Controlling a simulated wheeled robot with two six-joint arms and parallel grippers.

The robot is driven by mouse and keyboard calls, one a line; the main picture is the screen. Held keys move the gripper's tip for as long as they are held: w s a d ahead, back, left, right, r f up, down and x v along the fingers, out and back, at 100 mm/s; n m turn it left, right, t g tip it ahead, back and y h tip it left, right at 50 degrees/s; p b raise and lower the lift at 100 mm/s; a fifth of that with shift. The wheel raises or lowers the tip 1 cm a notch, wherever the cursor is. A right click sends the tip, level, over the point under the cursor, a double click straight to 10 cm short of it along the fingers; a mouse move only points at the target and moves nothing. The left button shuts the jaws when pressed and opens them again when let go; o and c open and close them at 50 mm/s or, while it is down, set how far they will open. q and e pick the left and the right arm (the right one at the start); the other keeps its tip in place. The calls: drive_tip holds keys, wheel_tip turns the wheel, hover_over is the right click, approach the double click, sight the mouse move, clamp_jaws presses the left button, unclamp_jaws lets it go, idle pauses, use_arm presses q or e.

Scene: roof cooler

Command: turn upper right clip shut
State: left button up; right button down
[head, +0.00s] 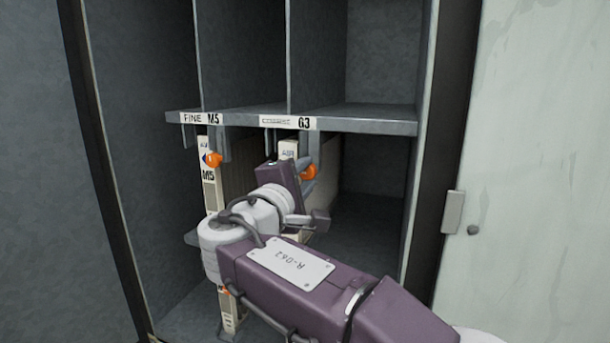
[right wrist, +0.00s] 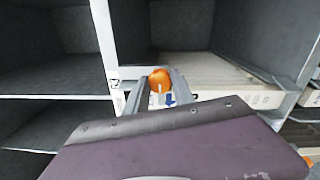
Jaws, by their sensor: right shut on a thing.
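The upper right clip is an orange knob (head: 309,173) below the shelf label G3, at the top of the right filter frame (head: 288,149). My right gripper (head: 303,168) is at this knob, with its purple hand partly covering the frame. In the right wrist view the two grey fingers (right wrist: 159,88) stand on either side of the orange knob (right wrist: 159,78) and are shut on it. The clip's exact turn is hard to read. The upper left orange clip (head: 213,160) sits on the M5 filter frame (head: 209,178), apart from the gripper. My left gripper is not in view.
A grey shelf (head: 365,119) with labels runs just above the clips, and brackets hang from it. The open bay (head: 370,210) to the right of the filters is empty. A pale door or panel (head: 540,160) stands at the right. My right arm hides the lower filters.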

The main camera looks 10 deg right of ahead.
drive_tip(key=c, duration=1.1)
unclamp_jaws()
drive_tip(key=b+v, duration=0.3)
drive_tip(key=v, duration=0.6)
drive_tip(key=shift+f, duration=0.15)
